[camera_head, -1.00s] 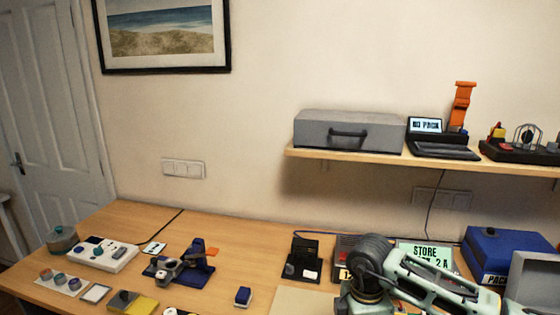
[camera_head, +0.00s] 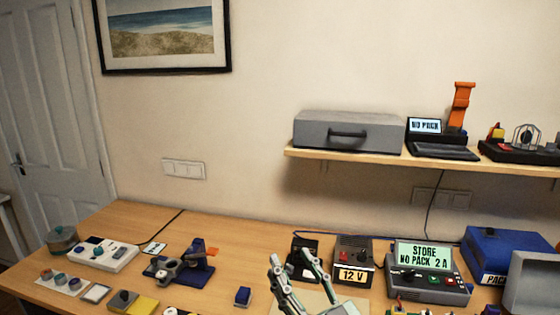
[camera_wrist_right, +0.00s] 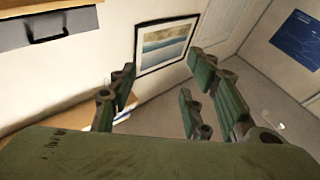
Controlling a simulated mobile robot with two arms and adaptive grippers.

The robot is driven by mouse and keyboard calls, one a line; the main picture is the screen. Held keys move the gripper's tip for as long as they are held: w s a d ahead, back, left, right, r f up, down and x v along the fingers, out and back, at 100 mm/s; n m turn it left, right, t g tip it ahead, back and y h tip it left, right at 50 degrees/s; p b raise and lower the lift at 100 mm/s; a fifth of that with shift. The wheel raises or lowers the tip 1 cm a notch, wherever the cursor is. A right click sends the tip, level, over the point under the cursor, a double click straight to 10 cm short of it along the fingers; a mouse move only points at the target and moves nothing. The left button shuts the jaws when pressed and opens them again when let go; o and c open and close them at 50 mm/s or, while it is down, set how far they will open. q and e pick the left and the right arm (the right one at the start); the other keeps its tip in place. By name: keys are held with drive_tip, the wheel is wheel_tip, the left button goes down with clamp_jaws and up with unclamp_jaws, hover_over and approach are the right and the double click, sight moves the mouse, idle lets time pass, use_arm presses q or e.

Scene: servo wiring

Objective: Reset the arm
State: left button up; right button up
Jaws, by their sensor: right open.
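My right gripper (camera_head: 298,272) shows at the bottom of the head view, with its two fingers spread apart and pointing up. It is open and empty, in front of the black stand (camera_head: 303,262) and the 12 V box (camera_head: 353,262). In the right wrist view the open fingers (camera_wrist_right: 160,100) frame the wall, the picture and the floor, with nothing between them. The rest of my right arm is mostly below the head view's edge. My left gripper is not in view.
A charger reading "STORE NO PACK 2 A" (camera_head: 428,270) and a blue case (camera_head: 505,250) stand right of the gripper. A blue clamp device (camera_head: 190,268) and a white panel (camera_head: 100,254) are at left. A shelf (camera_head: 360,156) holding a grey case (camera_head: 348,131) overhangs behind.

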drive_tip(key=s+d+f+m+g+h, duration=0.3)
drive_tip(key=d+f+h, duration=0.3)
drive_tip(key=f, duration=0.4)
drive_tip(key=s+d+f+m+g+h, duration=0.3)
drive_tip(key=d+f+g+h, duration=0.15)
drive_tip(key=d+f, duration=0.5)
drive_tip(key=s+d+f+n+g, duration=0.1)
drive_tip(key=s+f+g, duration=0.3)
drive_tip(key=s+f, duration=0.5)
drive_tip(key=s+d+f+n+g, duration=0.1)
drive_tip(key=s+f+g, duration=0.35)
drive_tip(key=s, duration=0.75)
wheel_tip(320, 180, down, 27)
drive_tip(key=s+g+b, duration=0.1)
drive_tip(key=s+b, duration=0.1)
drive_tip(key=s+d+f+g, duration=0.1)
drive_tip(key=s+d+f, duration=0.2)
drive_tip(key=s+f, duration=1.3)
drive_tip(key=shift+s+d+f+b, duration=0.15)
drive_tip(key=shift+s+f+b, duration=0.1)
drive_tip(key=shift+f+b, duration=0.35)
